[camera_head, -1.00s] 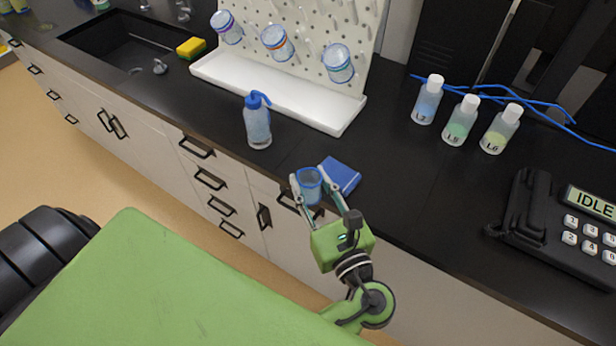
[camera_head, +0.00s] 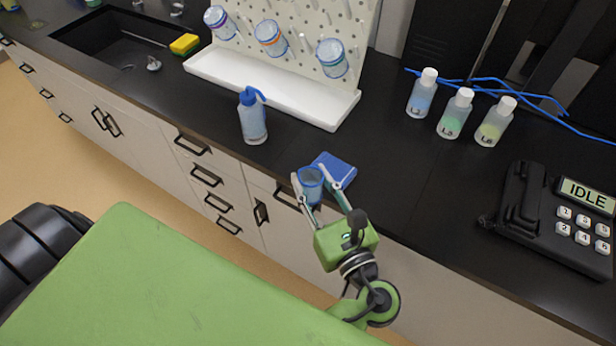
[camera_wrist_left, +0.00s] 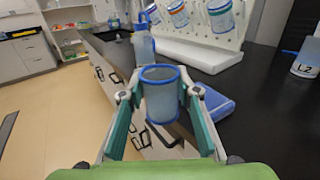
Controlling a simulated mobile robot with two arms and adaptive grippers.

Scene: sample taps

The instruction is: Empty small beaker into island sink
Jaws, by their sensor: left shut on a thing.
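The small beaker (camera_head: 311,184) is a clear cup with a blue rim, upright at the counter's front edge. My left gripper (camera_head: 322,186) is shut on it, one finger on each side. In the left wrist view the beaker (camera_wrist_left: 161,95) stands between the two teal fingers (camera_wrist_left: 160,108); I cannot make out its contents. The island sink is not certain in view; a black sink basin (camera_head: 115,45) is set into this counter at the far left, also seen small in the left wrist view (camera_wrist_left: 115,35). My right gripper is not in view.
A blue folded cloth or pad (camera_head: 336,170) lies just behind the beaker. A wash bottle (camera_head: 252,120) stands to its left, before a white drying rack tray (camera_head: 270,85). Labelled bottles (camera_head: 455,113) and a phone (camera_head: 555,220) are at right. A sponge (camera_head: 184,44) lies by the sink.

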